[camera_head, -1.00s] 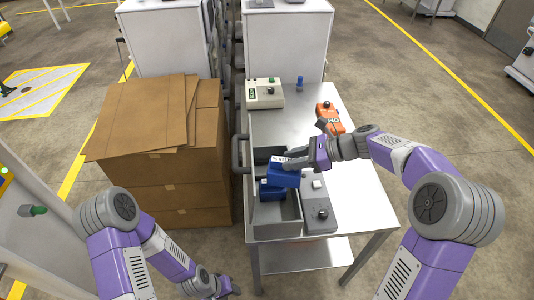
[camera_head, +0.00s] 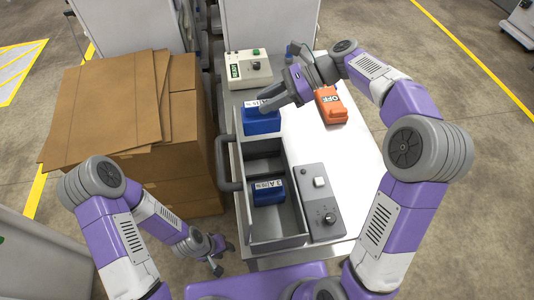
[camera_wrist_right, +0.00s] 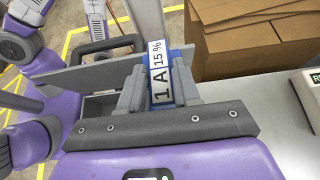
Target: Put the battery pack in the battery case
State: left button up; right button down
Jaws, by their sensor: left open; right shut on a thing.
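A blue battery pack (camera_head: 261,121) is shut in my right gripper (camera_head: 270,101), at the far end of the grey battery case (camera_head: 299,214). In the right wrist view the pack's label (camera_wrist_right: 168,78) reads "1 A 15 %", and it sits between the fingers (camera_wrist_right: 158,88). The case is open-topped with two compartments. A second blue battery pack (camera_head: 268,192) lies in the near compartment; the far one looks empty. I cannot tell whether the held pack touches anything below. My left gripper (camera_head: 217,258) is open and empty, low and left of the table.
A panel with a knob (camera_head: 321,203) adjoins the case on the right. An orange device marked OFF (camera_head: 331,105) and a beige box (camera_head: 248,70) stand farther back on the metal table (camera_head: 358,160). Cardboard boxes (camera_head: 170,165) stand left. The table's right side is clear.

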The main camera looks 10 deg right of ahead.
notch_tip(320, 180, down, 22)
jog(key=b, duration=0.7)
jog(key=shift+w, duration=0.15)
jog(key=c, duration=1.2)
grip_release()
jog(key=shift+f, duration=0.25)
jog(key=o, duration=0.4)
